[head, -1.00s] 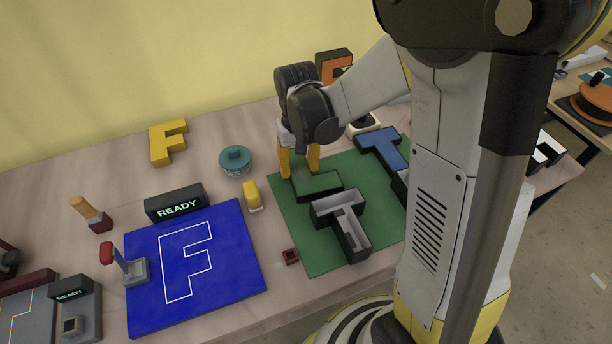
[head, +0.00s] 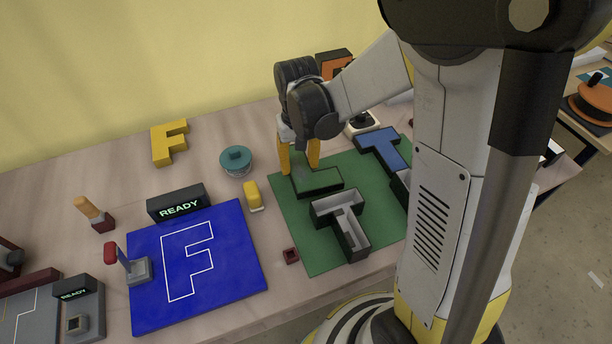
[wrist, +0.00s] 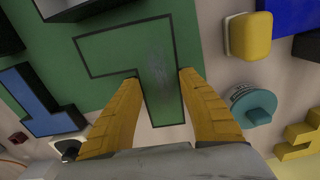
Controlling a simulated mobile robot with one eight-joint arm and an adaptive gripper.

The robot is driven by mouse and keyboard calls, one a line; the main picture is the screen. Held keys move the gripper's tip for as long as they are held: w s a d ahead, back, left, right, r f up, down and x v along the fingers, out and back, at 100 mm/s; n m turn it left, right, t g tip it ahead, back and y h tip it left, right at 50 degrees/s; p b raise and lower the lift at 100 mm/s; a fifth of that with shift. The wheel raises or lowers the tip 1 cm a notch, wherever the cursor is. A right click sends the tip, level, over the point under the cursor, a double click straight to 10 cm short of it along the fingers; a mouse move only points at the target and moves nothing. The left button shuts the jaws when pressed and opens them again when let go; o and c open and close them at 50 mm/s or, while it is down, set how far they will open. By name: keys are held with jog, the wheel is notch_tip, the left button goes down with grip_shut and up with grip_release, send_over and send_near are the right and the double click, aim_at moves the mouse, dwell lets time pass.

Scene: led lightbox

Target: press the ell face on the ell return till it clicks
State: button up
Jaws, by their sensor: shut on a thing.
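The ell face (head: 322,182) is a green L-shaped plate on the green mat. Dark walls, which look like the ell return (head: 321,193), show around and below its edge. In the wrist view the face (wrist: 155,65) has a dark outline on its sides. My gripper (head: 300,170) is shut on one leg of the ell, with a yellow finger on either side; the fingertips also show in the wrist view (wrist: 158,75). I cannot tell whether the face is fully seated in the return.
An open T-shaped return (head: 341,222) stands just in front of the ell. A blue T (head: 382,148) lies to the right. A yellow block (head: 252,194), a teal-lidded jar (head: 236,160) and a yellow F (head: 170,143) are to the left. A blue F board (head: 150,300) lies front left.

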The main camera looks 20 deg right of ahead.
aim_at(300, 167)
jog(key=shift+r+p, duration=2.4)
jog(key=shift+r, duration=1.1)
jog(key=shift+d, duration=0.1)
